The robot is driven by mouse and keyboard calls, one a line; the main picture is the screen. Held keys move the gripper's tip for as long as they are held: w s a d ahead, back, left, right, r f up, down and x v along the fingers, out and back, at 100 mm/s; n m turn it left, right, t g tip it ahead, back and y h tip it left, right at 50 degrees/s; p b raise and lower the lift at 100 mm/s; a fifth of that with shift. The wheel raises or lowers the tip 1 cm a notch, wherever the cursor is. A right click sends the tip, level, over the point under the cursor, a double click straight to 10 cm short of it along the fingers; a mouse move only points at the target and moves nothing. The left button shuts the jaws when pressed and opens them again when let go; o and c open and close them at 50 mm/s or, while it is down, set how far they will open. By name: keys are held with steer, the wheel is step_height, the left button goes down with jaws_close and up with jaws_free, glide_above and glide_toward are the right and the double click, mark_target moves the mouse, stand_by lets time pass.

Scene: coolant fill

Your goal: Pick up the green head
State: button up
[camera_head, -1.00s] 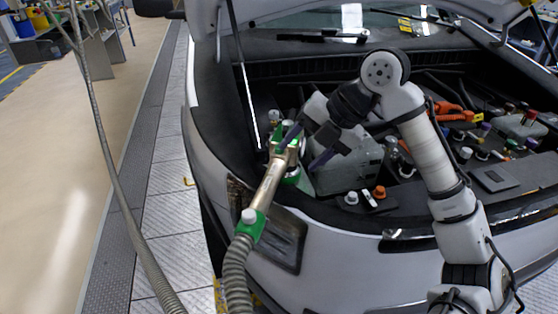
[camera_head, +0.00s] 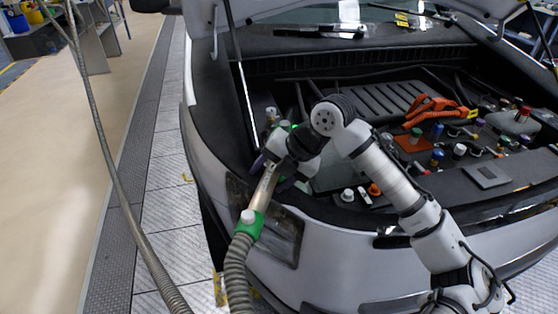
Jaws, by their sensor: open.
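The green head (camera_head: 249,225) is a fill head with a tan metal handle, a green collar at its lower end and a grey ribbed hose below. It stands tilted at the front left corner of the engine bay. Its upper green part is mostly hidden behind my arm, with only a bit showing. My gripper (camera_head: 271,174) is open at the upper part of the handle. One dark finger shows to the left of the handle and one to the right. I cannot tell whether they touch it.
The open car's engine bay holds several coloured caps, an orange cable part (camera_head: 432,108) and a grey tank partly behind my arm. A prop rod (camera_head: 247,110) rises just left of the gripper. A long hose (camera_head: 110,165) hangs at the left.

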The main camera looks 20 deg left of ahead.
jaws_close()
steer(key=shift+r, duration=0.15)
stand_by(1.1)
